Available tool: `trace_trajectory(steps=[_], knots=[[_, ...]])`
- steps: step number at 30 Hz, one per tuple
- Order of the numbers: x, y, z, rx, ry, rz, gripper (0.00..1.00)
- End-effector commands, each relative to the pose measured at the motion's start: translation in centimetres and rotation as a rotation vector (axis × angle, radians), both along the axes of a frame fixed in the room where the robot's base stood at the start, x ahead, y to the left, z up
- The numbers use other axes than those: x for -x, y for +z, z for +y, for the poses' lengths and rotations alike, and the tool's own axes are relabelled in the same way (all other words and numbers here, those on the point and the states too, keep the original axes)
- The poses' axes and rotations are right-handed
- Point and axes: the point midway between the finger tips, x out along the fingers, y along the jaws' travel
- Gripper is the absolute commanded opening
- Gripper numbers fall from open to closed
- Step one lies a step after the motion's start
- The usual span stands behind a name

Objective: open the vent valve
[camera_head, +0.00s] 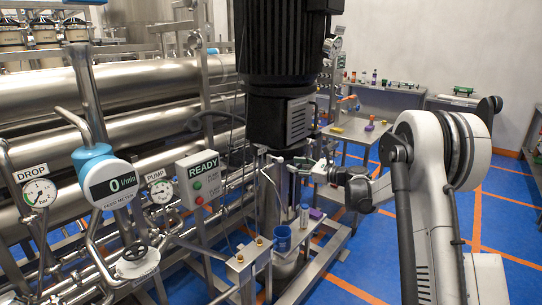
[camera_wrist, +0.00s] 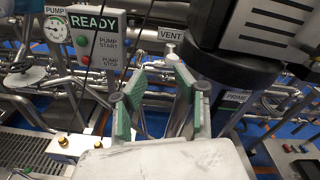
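The white VENT label (camera_wrist: 172,34) shows in the wrist view, above and beyond my fingertips. A small pale fitting (camera_wrist: 171,52) sits just below the label; whether it is the vent valve's handle is hard to tell. My gripper (camera_wrist: 160,78) is open, its two green-padded fingers apart with nothing between them. In the head view my gripper (camera_head: 308,167) is beside the metal column under the black motor, and the vent valve cannot be made out clearly there.
The black motor (camera_head: 284,55) stands above the column, close to my gripper. The READY control box (camera_head: 199,179) is to the left, with pipes around it. A blue cup (camera_head: 282,239) stands below.

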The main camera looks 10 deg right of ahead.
Motion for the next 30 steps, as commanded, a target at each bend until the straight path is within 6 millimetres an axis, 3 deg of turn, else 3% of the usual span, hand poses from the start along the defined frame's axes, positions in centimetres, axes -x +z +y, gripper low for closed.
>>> trace_trajectory(steps=[6,11,30], knots=[[-1.4,-1.3,-1.5,-0.114,-0.011,0.021,0.29],[-2.2,-1.5,-1.0,-0.128,-0.011,0.023,0.29],[-10.2,-1.5,6.2,-0.126,-0.011,0.023,0.29]])
